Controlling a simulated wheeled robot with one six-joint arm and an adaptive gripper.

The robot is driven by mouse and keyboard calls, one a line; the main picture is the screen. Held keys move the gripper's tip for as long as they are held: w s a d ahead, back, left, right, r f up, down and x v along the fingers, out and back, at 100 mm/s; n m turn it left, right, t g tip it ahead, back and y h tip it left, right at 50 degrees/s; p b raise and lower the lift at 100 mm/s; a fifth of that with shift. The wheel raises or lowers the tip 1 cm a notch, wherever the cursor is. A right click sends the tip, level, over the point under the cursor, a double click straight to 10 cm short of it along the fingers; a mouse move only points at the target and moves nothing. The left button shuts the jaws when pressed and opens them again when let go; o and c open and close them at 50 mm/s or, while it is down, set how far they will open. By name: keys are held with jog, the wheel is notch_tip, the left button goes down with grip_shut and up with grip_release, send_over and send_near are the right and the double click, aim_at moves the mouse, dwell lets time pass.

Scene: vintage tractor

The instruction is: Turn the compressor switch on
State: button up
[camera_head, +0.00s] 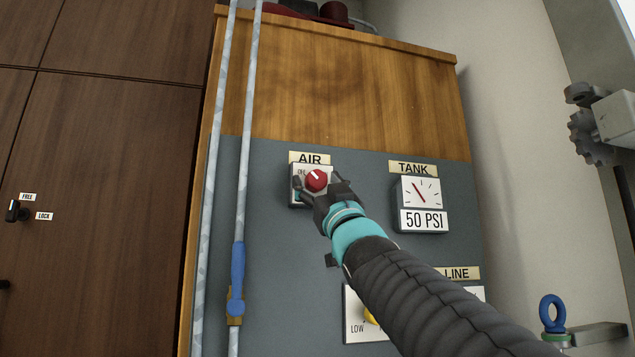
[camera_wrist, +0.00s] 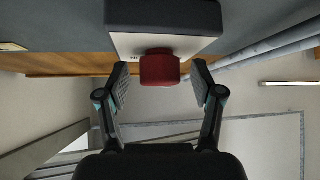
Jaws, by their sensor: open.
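The compressor switch is a red knob (camera_head: 316,180) on a small white plate under the AIR label (camera_head: 310,159), on the grey panel. In the wrist view the red knob (camera_wrist: 160,68) sticks out from its white plate (camera_wrist: 125,45). My gripper (camera_head: 324,190) is at the switch in the head view. In the wrist view my gripper (camera_wrist: 160,82) is open, with one finger on each side of the knob and a visible gap on both sides. The plate's lower part is partly hidden by my gripper in the head view.
To the right is a TANK gauge (camera_head: 421,192) with a 50 PSI plate (camera_head: 424,221). Below, my arm partly covers a LINE dial plate (camera_head: 356,324). Two pale pipes (camera_head: 244,150) run down the left, one with a blue valve handle (camera_head: 238,275). A FREE/LOCK latch (camera_head: 14,211) is far left.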

jog(key=c, duration=1.1)
jog(key=shift+c, duration=0.2)
